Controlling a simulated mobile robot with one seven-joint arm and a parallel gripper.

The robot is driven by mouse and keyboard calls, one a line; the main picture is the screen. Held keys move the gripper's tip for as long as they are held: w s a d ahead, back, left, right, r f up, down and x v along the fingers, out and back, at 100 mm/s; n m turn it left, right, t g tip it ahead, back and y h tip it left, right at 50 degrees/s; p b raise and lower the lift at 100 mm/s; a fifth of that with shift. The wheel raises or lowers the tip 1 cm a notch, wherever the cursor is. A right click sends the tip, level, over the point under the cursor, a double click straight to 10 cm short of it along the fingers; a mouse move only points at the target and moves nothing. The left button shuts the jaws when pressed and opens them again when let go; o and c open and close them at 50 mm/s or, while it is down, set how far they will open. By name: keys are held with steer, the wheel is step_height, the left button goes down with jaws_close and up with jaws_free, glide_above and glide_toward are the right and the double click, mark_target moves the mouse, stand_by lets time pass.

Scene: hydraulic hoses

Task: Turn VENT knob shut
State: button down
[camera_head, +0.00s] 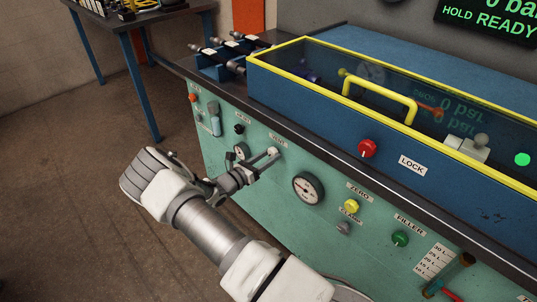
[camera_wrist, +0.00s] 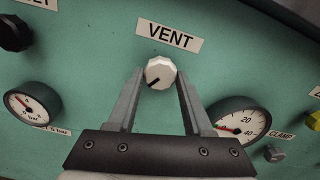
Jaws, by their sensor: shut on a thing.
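The VENT knob (camera_wrist: 160,73) is white and faceted, with a dark pointer line aimed down and to the left. It sits on the green panel under the VENT label (camera_wrist: 171,36) in the wrist view. My gripper (camera_wrist: 158,82) has one finger on each side of the knob and is shut on it.
A pressure gauge (camera_wrist: 241,122) lies close to the right of my fingers, and a smaller gauge (camera_wrist: 32,102) to the left. A black knob (camera_wrist: 14,33) is at upper left. In the head view, a red knob (camera_head: 367,148), yellow knob (camera_head: 351,206) and green knob (camera_head: 400,238) are further right.

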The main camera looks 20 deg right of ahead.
steer(key=n+p, duration=0.1)
steer(key=n, duration=0.5)
steer(key=shift+s, duration=0.1)
steer(key=shift+n, duration=0.4)
steer(key=shift+c, duration=1.5)
jaws_free()
steer(key=shift+a, duration=0.1)
steer(key=p+v, duration=0.2)
steer(key=v, duration=1.5)
steer(key=shift+r, duration=0.1)
